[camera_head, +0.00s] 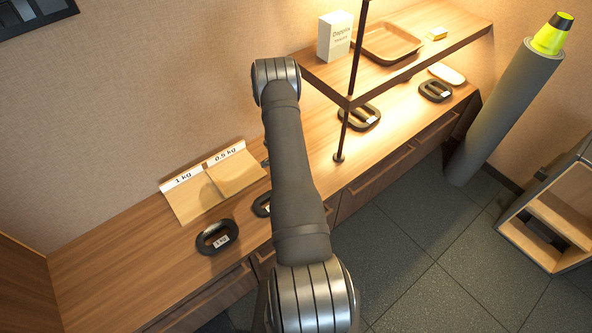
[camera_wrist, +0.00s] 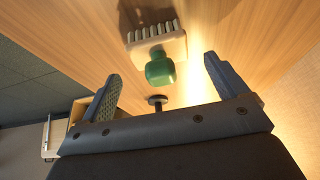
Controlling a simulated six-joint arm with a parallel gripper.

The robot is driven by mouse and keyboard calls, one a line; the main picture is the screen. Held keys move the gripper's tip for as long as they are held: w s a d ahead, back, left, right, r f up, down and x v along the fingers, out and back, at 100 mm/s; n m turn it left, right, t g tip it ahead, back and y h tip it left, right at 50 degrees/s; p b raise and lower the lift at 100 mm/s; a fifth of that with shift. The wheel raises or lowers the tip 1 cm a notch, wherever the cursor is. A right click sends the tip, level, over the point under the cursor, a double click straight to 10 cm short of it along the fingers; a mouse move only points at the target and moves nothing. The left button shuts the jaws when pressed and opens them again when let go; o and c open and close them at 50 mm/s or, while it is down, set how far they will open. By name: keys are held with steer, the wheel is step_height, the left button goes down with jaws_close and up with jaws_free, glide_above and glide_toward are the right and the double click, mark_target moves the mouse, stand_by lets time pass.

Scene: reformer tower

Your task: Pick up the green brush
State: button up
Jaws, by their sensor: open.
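The green brush (camera_wrist: 160,70) shows in the wrist view, with a rounded green part toward me and a pale block with a row of bristles beyond it. It is by the wooden surface, ahead of my gripper (camera_wrist: 162,72). My gripper is open, with one finger to each side of the green part in the picture. I see no contact, and the exact gap is unclear. In the head view my arm hides the gripper, and I cannot make out the brush there.
A wooden counter (camera_head: 110,262) runs along the wall with several dark ring weights, one here (camera_head: 217,238). A raised shelf (camera_head: 440,50) on dark posts holds a white box (camera_head: 334,36) and a wooden tray (camera_head: 388,43). A grey roll (camera_head: 505,110) leans at the right.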

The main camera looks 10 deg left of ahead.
steer(key=shift+x, duration=2.15)
steer(key=c, duration=1.1)
steer(key=shift+r, duration=0.5)
step_height(320, 180, up, 3)
steer(key=shift+a+r, duration=0.1)
steer(key=shift+r, duration=0.1)
steer(key=s+d+r, duration=0.4)
steer(key=d+r, duration=0.2)
steer(key=d, duration=0.5)
steer(key=shift+s+r, duration=0.25)
steer(key=shift+r, duration=0.05)
